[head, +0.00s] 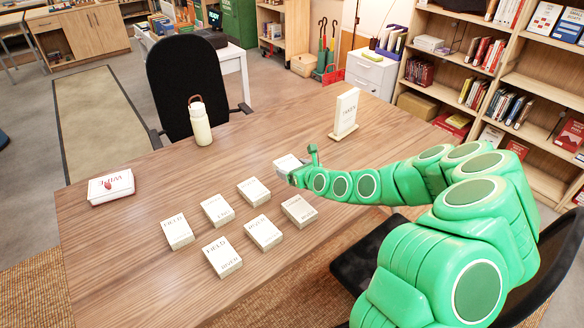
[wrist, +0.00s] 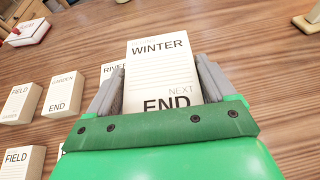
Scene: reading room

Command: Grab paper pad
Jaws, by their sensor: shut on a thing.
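My gripper (wrist: 160,82) has its two grey fingers on either side of a white paper pad (wrist: 158,62) printed "WINTER", "NEXT" and "END", and is shut on it. A pad marked "FIELD" (wrist: 20,103) shows in the wrist view.
The wooden table (head: 130,255) also bears a white box with a red mark (head: 111,187), a cream bottle (head: 200,122) and an upright white sign (head: 346,113). A black chair (head: 187,85) stands behind it. The table between bottle and sign is clear.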

